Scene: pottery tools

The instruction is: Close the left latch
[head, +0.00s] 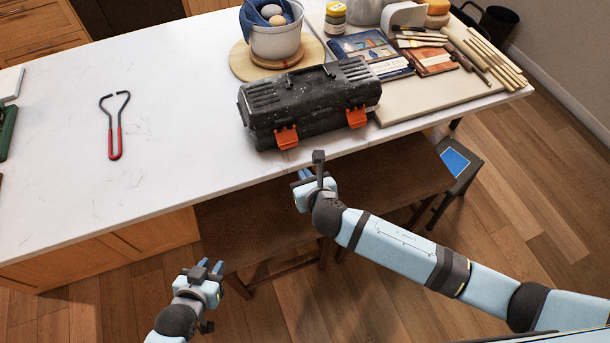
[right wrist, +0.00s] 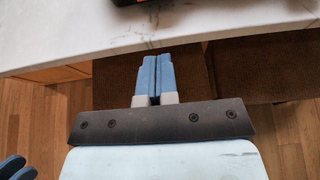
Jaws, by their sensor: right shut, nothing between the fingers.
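A black toolbox (head: 310,100) with a speckled lid lies at the front edge of the white counter, its lid down. Its left latch (head: 287,138) and right latch (head: 356,117) are orange and sit on the front face; I cannot tell for sure whether either is fastened. My right gripper (head: 303,175) is shut and empty, just off the counter edge, below and apart from the left latch. Its closed blue fingers also show in the right wrist view (right wrist: 155,77). My left gripper (head: 210,267) is open and empty, low and well away from the counter.
Brown stools (head: 270,215) stand under the counter's front edge, beneath my right gripper. A red-handled tool (head: 115,143) lies to the left. A pot (head: 277,40) on a round board stands behind the toolbox. Books and wooden tools (head: 495,62) lie right.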

